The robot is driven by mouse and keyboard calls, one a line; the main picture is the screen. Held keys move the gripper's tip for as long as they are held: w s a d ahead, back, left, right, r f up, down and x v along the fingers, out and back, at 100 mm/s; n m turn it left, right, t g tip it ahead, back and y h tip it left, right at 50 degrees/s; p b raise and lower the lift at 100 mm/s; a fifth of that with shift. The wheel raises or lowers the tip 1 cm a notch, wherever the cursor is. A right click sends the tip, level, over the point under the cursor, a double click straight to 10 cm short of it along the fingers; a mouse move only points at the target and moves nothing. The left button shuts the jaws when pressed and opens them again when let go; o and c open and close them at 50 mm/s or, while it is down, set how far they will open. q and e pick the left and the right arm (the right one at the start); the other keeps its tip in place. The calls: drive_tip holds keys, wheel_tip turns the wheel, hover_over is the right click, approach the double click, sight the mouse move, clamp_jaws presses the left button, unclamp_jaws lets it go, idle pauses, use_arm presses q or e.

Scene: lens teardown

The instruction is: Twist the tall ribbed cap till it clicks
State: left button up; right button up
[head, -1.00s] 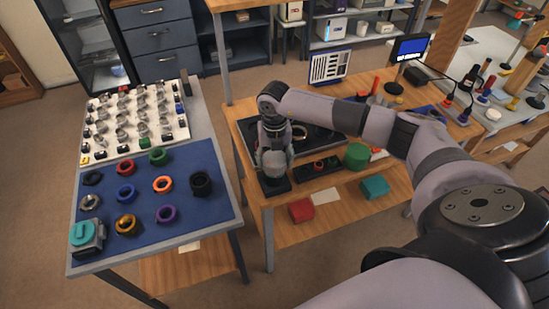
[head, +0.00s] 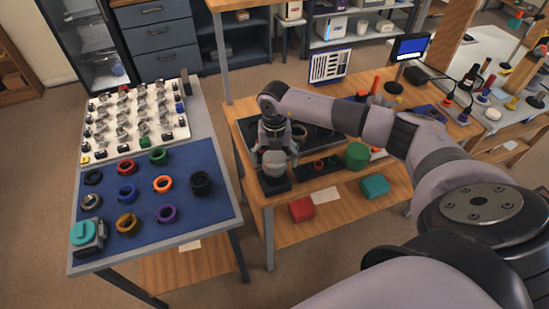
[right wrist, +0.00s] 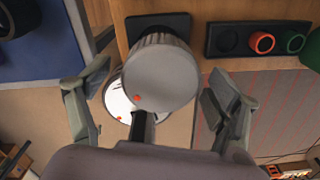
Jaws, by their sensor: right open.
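The tall ribbed cap (right wrist: 163,72) is grey, with a flat round top, ribbed sides and a red dot near its lower left edge in the right wrist view. It stands on a dark square pad (right wrist: 178,22). In the head view the cap (head: 274,167) is at the bench's front left corner, partly hidden by my gripper. My right gripper (right wrist: 155,92) is open, one finger on each side of the cap, with visible gaps in the wrist view. A pale disc (right wrist: 114,101) with a red dot shows partly behind the cap. My left gripper is not in view.
A dark strip (right wrist: 285,52) with red and green rings lies right of the cap. A green cylinder (head: 356,155) stands on the bench. Left across a gap, a blue mat (head: 150,225) holds several coloured rings. Red (head: 301,209) and teal (head: 375,186) boxes lie on the lower shelf.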

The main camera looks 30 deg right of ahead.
sight(274, 157)
drive_tip(key=shift+r, duration=0.15)
wheel_tip(274, 157, up, 12)
idle(0.3)
idle(0.4)
